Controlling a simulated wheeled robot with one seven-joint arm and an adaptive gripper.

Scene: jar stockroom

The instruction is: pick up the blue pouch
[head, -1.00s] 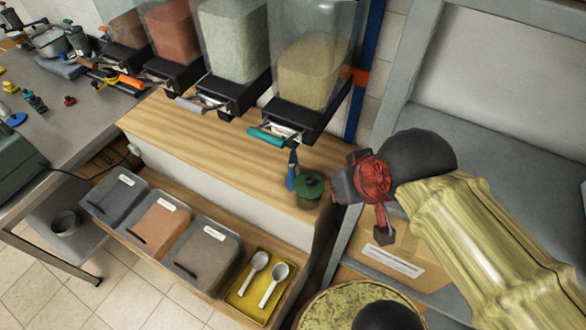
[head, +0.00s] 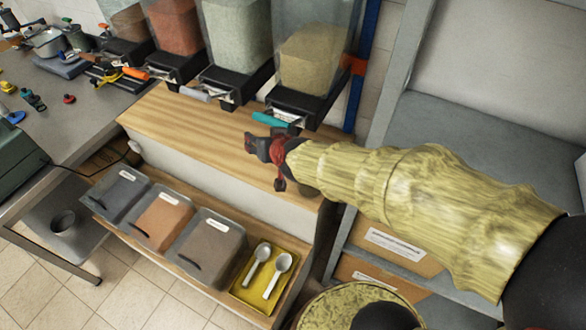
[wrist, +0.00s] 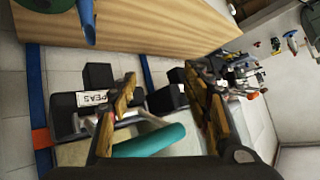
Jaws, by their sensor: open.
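A narrow blue thing (wrist: 87,22), likely the blue pouch, shows at the top left of the wrist view, cut by the frame edge. It is near the wooden counter, off to the left of my fingers. In the head view it is hidden behind my arm. My gripper (head: 265,162) is over the right part of the counter, below the rightmost dispenser. In the wrist view my gripper (wrist: 160,74) has its two fingers apart with nothing held between them. A green thing (wrist: 46,4) beside the blue one is mostly cut off.
The dispenser's teal handle (head: 284,119) is close to my gripper; the handle (wrist: 150,141) also shows low in the wrist view. The wooden counter (head: 190,130) is clear on the left. Below are lidded bins (head: 163,220) and a yellow tray (head: 247,297) with two scoops.

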